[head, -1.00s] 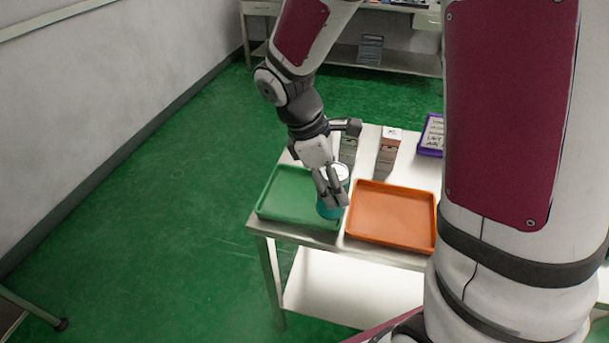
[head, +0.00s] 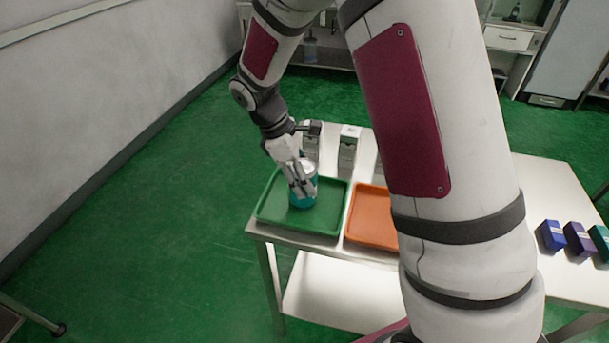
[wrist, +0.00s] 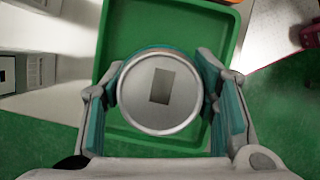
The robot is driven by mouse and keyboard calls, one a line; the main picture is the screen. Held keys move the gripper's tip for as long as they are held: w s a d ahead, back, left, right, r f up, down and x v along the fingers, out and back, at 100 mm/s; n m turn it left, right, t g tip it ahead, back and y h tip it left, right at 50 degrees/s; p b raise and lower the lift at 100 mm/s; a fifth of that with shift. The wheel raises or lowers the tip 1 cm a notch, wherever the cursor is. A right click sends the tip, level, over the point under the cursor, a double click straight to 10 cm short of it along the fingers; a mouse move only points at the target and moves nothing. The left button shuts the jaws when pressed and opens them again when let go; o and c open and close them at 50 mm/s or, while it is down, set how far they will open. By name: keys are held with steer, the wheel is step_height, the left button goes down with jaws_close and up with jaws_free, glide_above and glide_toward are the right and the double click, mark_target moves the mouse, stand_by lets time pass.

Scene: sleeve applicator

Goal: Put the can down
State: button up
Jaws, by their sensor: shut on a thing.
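The can (head: 305,199) is teal with a pale metal lid. In the head view it is upright over the green tray (head: 268,213), and I cannot tell whether its base touches the tray floor. My gripper (head: 302,188) is shut around the can's sides. In the wrist view the can's round silver lid (wrist: 160,110) shows between the two fingers of my gripper (wrist: 163,98), with the green tray (wrist: 225,62) below. The can's base is hidden there.
An orange tray (head: 368,222) sits right of the green tray on the white table (head: 540,190), partly hidden by my arm. Boxes (head: 347,150) stand behind the trays.

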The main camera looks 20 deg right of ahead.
steer(key=shift+f, duration=0.1)
steer(key=o, duration=1.5)
